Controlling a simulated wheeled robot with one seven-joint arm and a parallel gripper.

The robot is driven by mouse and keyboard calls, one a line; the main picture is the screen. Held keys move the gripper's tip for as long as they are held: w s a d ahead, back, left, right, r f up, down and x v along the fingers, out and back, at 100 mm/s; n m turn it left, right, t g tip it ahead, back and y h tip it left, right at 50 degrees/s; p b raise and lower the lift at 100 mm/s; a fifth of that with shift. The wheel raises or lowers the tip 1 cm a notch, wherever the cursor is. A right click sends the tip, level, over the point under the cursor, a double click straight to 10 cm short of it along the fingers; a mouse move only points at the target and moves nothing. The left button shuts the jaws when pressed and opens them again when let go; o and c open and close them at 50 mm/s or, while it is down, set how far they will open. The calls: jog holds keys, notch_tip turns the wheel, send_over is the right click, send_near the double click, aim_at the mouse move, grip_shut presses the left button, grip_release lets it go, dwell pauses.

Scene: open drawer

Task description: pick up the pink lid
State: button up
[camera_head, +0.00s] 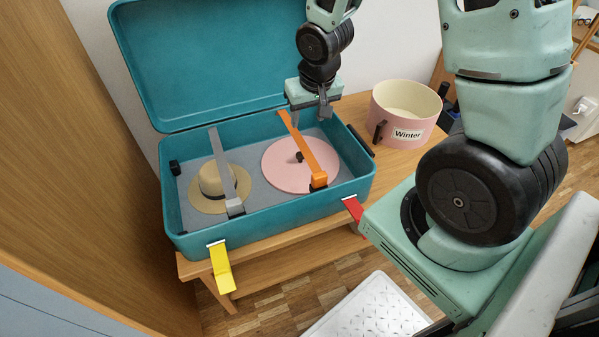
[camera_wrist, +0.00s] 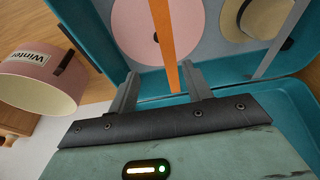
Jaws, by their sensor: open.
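The pink lid (camera_head: 286,168) is a round flat disc with a dark knob, lying inside the open teal suitcase (camera_head: 270,218) on its right side. An orange strap (camera_head: 305,151) crosses over the lid from back to front. The lid also shows in the wrist view (camera_wrist: 131,28), ahead of the fingers, with the orange strap (camera_wrist: 163,45) over it. My gripper (camera_head: 310,118) is open and empty above the back right part of the suitcase; its two fingers (camera_wrist: 160,87) point toward the lid and are apart from it.
A straw hat (camera_head: 213,182) lies at the left of the suitcase under a grey strap (camera_head: 225,172). A pink box labelled "Winter" (camera_head: 405,104) stands on the wooden table (camera_head: 352,102) to the right. The raised suitcase lid (camera_head: 205,60) stands behind. Yellow (camera_head: 221,268) and red (camera_head: 355,211) latches hang at the front.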

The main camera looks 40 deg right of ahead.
jog(key=b, duration=0.4)
send_over(300, 154)
jog(key=s, duration=0.2)
notch_tip(300, 154, down, 12)
jog(key=shift+w+a+r, duration=0.1)
jog(key=shift+a, duration=0.05)
jog(key=b+x, duration=0.2)
jog(key=x, duration=0.3)
grip_shut()
